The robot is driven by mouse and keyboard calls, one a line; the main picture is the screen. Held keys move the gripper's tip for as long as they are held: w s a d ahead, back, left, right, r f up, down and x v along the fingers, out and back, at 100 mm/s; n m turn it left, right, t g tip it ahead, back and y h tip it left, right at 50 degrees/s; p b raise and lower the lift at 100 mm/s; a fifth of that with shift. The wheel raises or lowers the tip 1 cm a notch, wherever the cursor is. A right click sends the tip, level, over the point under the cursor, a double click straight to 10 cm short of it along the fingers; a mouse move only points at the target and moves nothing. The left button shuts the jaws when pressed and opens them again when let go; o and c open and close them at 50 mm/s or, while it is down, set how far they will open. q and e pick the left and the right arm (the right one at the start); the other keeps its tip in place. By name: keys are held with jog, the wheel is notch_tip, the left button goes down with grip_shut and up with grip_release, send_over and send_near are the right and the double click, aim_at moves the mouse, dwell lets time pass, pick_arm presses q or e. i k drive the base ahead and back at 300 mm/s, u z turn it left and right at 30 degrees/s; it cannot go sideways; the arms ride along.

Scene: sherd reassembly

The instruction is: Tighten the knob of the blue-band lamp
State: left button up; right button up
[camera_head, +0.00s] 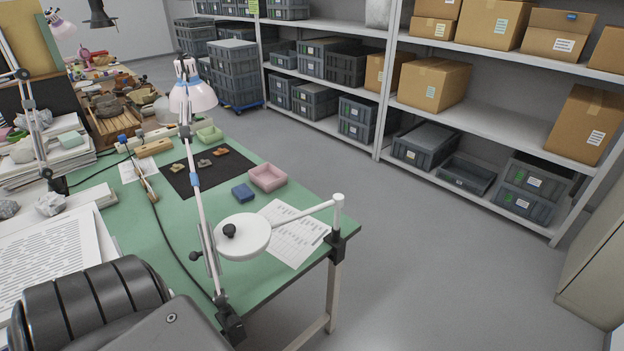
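A desk lamp (192,97) with a pale pinkish shade stands at the table's front edge. Its thin white arm (202,207) rises from a black clamp base (230,325). A small blue band (195,181) shows on the arm. A small dark knob (195,256) sticks out at the left of the lower arm; how tight it is cannot be told. A white round disc (243,237) on a separate white swing arm lies close to the lamp arm, with a black knob (230,231) on it. Neither gripper shows; only dark links of mine fill the lower left.
A black cable runs across the tabletop. Grey floor (440,270) is clear right of the table, before the shelves.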

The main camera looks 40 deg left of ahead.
aim_at(233, 322)
jog(key=i, duration=2.55)
jog(key=u, duration=4.65)
jog(key=i, duration=0.5)
